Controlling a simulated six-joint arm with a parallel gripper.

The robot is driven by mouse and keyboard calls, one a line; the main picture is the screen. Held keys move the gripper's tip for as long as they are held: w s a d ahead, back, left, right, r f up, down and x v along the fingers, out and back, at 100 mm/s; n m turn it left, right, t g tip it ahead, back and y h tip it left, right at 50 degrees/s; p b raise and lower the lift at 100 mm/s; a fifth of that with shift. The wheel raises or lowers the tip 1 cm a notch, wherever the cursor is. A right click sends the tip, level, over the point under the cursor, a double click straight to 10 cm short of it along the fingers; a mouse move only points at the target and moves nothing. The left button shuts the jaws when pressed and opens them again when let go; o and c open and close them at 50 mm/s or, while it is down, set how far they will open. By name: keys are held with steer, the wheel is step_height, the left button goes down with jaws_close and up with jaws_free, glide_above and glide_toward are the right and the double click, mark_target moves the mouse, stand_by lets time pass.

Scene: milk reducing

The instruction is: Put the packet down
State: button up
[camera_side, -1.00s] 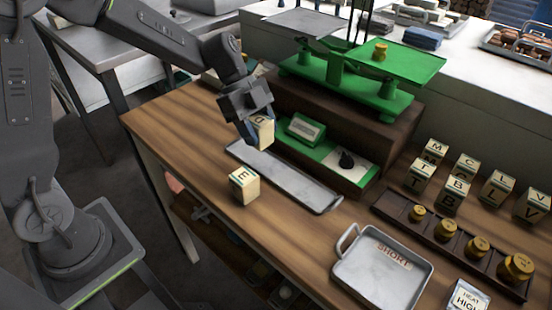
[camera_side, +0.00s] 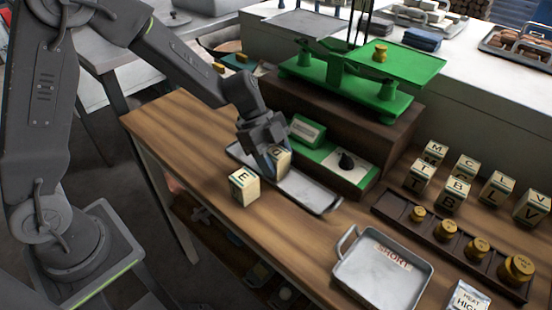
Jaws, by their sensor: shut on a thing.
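My gripper (camera_side: 272,160) is shut on a cream packet (camera_side: 281,159) with a dark letter on it. The fingers hide part of the packet. The packet is at the long grey metal tray (camera_side: 312,191), over its middle. I cannot tell whether its base touches the tray. A second cream packet marked E (camera_side: 244,188) stands upright on the wooden table, in front of the tray and left of my gripper.
A green balance scale (camera_side: 350,75) stands on a brown block behind the tray. A handled tray marked SHORT (camera_side: 382,270), brass weights (camera_side: 447,230) and several lettered packets (camera_side: 455,193) stand to the right.

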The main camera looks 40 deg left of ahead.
steer(key=shift+f, duration=0.2)
steer(key=shift+f, duration=0.3)
steer(key=o, duration=0.7)
steer(key=shift+s+f, duration=0.15)
steer(key=shift+o, duration=0.2)
steer(key=shift+r, duration=0.5)
steer(key=v, duration=1.2)
steer(key=s+a+r+n+t+y, duration=0.1)
steer(key=s+r+n+t+y, duration=0.1)
steer(key=s+n, duration=0.7)
steer(key=s+a+r+n+t+y, duration=0.2)
steer(key=s+r+n+t+y, duration=0.1)
steer(key=s+n, duration=0.6)
steer(key=shift+s+a+r+t+y, duration=0.3)
steer(key=shift+s+r+y, duration=0.3)
steer(key=shift+s+y, duration=0.25)
